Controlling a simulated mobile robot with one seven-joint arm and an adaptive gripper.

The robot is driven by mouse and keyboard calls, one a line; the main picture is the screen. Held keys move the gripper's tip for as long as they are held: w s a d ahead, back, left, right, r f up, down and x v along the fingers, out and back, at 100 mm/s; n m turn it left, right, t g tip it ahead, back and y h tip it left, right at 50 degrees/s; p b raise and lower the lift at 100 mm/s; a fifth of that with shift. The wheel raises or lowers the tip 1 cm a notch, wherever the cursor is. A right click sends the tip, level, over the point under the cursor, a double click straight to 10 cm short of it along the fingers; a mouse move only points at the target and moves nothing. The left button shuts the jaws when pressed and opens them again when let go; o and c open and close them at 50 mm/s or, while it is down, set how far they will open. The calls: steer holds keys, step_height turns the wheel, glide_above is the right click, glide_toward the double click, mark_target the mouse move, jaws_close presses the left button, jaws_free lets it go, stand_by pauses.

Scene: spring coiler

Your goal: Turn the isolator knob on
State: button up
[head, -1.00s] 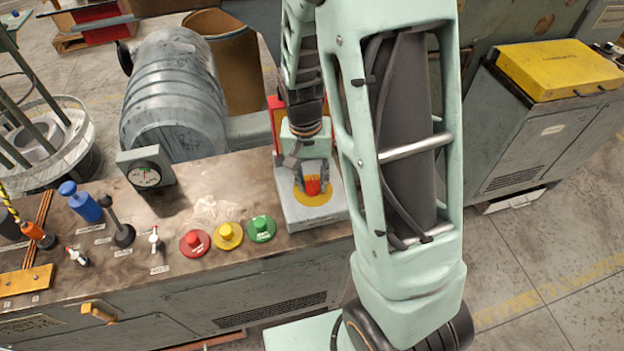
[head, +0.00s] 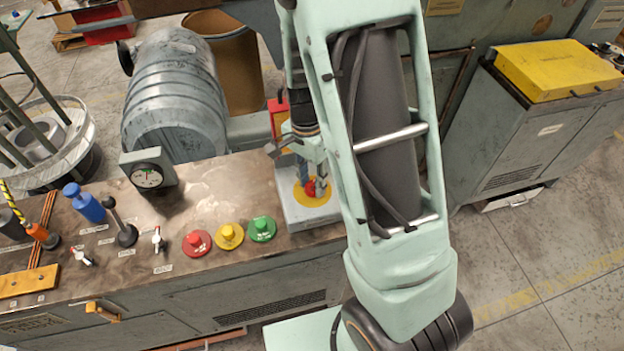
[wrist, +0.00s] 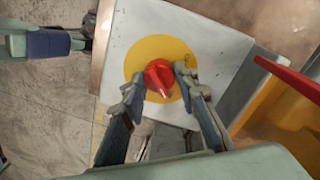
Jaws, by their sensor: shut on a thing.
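The isolator knob (wrist: 160,77) is red and sits on a yellow disc (wrist: 148,50) on a pale grey box. In the head view the knob (head: 310,187) shows at the right end of the bench, partly hidden by my fingers. My gripper (wrist: 157,88) reaches over the box with one finger on each side of the knob, shut on it. In the head view my gripper (head: 312,184) comes down onto the knob from above, and my forearm hides part of the box's right side.
Red (head: 197,242), yellow (head: 230,235) and green (head: 262,228) push buttons stand left of the box. A dial gauge (head: 147,174) is farther left. A red and yellow part (wrist: 285,95) stands close beside my gripper in the wrist view.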

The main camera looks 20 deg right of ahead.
stand_by(0.4)
steer(key=o, duration=1.2)
steer(key=shift+c, duration=0.2)
